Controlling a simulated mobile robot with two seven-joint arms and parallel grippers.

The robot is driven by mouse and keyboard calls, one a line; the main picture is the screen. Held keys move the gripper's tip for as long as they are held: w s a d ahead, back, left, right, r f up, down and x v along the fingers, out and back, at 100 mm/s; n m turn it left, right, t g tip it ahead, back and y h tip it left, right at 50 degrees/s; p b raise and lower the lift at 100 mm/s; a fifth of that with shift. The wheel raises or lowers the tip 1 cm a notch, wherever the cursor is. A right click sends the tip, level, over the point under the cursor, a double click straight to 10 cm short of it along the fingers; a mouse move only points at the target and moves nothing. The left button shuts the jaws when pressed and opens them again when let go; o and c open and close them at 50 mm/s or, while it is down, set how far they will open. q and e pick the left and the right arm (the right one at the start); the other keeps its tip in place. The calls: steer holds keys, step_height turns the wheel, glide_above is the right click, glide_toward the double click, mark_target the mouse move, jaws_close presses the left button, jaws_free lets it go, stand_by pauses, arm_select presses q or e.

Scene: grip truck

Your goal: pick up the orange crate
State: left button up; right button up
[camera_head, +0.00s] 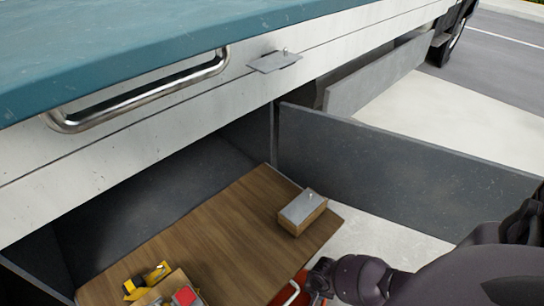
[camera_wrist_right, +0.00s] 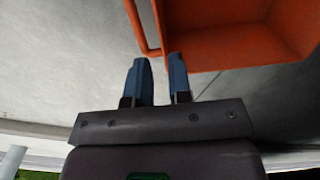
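The orange crate (camera_wrist_right: 235,35) fills the top right of the right wrist view, with its inside showing. A narrow orange handle or rim bar (camera_wrist_right: 143,25) runs along its left side. My right gripper (camera_wrist_right: 160,60) has its two blue fingers apart, with a narrow gap between them. The fingertips are just short of the bar's lower end, and I see nothing between them. My left gripper is not in view.
A wooden drawer board (camera_head: 220,235) bears a small wooden box (camera_head: 301,212) and yellow tools (camera_head: 148,281). A grey drawer panel (camera_head: 400,165) stands to the right.

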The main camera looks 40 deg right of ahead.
step_height(320, 180, down, 5)
steer(key=b, duration=0.2)
steer(key=shift+s+b, duration=0.15)
steer(key=shift+b, duration=0.2)
steer(key=f+b, duration=0.4)
steer(key=f, duration=0.1)
steer(key=shift+d, duration=0.2)
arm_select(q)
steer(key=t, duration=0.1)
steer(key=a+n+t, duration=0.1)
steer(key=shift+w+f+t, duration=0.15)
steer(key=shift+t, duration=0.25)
arm_select(e)
steer(key=shift+w, duration=0.2)
jaws_close()
